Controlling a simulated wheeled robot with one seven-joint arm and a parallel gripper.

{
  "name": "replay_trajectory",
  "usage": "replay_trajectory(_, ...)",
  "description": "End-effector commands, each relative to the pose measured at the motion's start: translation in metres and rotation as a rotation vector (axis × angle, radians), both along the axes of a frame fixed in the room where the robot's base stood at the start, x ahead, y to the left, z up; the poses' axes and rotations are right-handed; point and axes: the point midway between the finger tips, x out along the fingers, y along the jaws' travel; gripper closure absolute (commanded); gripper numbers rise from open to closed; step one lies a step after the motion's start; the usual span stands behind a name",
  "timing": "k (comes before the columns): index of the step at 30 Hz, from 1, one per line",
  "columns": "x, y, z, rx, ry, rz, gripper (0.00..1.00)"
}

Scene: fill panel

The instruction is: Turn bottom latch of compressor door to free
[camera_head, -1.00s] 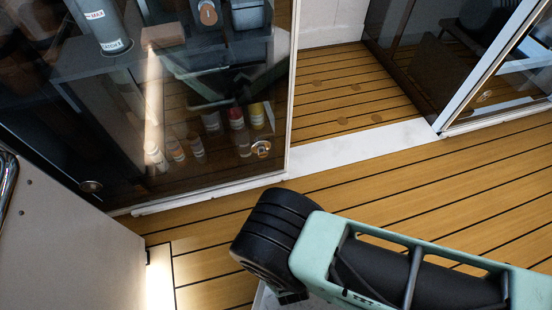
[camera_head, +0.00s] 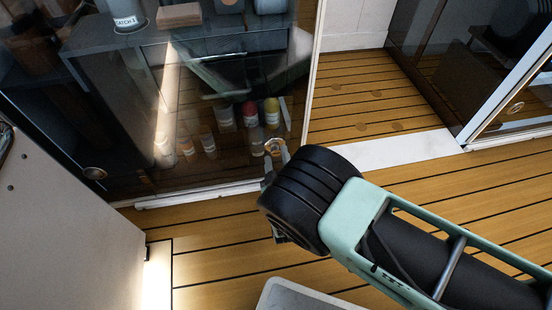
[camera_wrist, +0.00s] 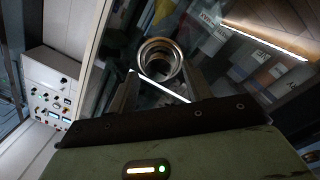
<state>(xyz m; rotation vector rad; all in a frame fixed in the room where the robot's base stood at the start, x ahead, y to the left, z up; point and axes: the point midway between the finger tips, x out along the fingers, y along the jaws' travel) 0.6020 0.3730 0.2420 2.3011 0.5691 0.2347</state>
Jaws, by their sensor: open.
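The compressor door (camera_head: 110,110) is a dark glass panel at the left of the head view. A round metal latch (camera_head: 275,147) sits at its lower right corner, partly hidden by my arm. In the wrist view the latch (camera_wrist: 158,58) is a shiny ring standing out from the glass, upper centre. My gripper (camera_wrist: 159,76) is open, its two fingers on either side of the latch's lower part in the picture. Contact cannot be told. In the head view my wrist hides most of the gripper.
Another round latch (camera_head: 95,173) is at the door's lower left. Bottles (camera_head: 250,114) stand behind the glass. A white cabinet (camera_head: 70,220) is at the left. A control panel (camera_wrist: 52,98) shows in the wrist view. Plank floor (camera_head: 220,240) is open in front.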

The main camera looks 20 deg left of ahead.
Motion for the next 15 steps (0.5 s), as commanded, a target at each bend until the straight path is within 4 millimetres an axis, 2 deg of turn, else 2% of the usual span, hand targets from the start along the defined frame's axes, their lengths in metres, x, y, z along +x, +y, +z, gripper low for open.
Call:
replay_trajectory(4,0.0096,0.005,-0.0004,0.0,-0.002,0.001,0.5)
replay_trajectory(13,0.0115,0.006,0.0006,-0.001,-0.001,0.001,0.5)
replay_trajectory(14,0.0115,0.006,0.0006,-0.001,-0.001,0.001,0.53)
replay_trajectory(15,0.0114,0.0059,0.0006,-0.001,-0.001,0.001,0.64)
